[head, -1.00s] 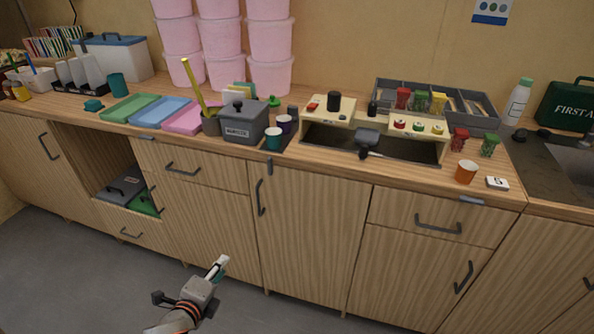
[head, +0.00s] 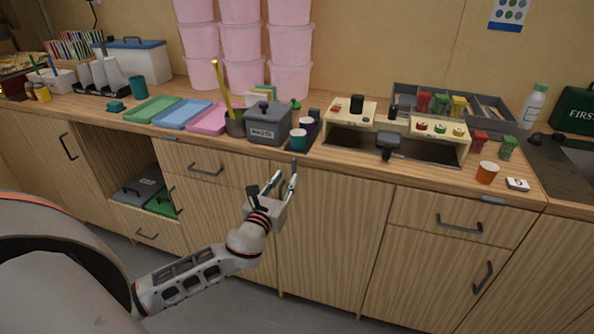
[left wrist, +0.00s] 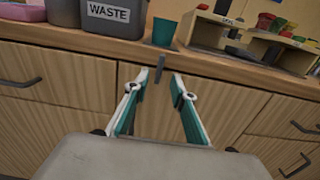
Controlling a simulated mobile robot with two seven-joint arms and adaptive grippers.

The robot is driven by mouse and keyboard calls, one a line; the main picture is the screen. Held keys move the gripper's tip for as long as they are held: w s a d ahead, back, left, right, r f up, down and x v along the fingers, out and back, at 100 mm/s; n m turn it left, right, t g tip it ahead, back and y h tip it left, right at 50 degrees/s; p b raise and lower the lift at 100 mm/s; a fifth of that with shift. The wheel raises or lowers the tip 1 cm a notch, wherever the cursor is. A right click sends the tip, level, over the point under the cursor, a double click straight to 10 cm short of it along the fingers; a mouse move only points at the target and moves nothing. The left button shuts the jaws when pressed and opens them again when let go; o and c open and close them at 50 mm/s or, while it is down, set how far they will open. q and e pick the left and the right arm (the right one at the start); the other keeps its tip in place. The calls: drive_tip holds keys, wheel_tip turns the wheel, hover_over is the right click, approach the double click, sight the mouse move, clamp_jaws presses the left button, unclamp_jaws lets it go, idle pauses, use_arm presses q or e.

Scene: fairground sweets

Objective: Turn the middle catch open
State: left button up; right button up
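The middle catch (head: 294,168) is a small grey bar standing upright at the top edge of the middle cupboard door (head: 330,235). In the left wrist view the catch (left wrist: 160,69) shows between my fingertips, just beyond them. My left gripper (head: 281,182) is open and empty in front of the door's upper left part, its fingers pointing up toward the catch. Its two white and teal fingers (left wrist: 161,80) stand apart on either side of the catch; contact cannot be made out. The door's own handle is hidden behind my gripper. My right gripper is out of view.
Similar grey catches lie flat at the worktop edge to the left (head: 170,138) and right (head: 492,200). Above the middle catch stand a teal cup (head: 298,140) and the grey waste bin (head: 268,126). Drawer handles (head: 206,171) project nearby. The floor in front is clear.

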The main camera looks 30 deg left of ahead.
sight(293, 167)
use_arm(q)
drive_tip(key=x, duration=0.6)
clamp_jaws()
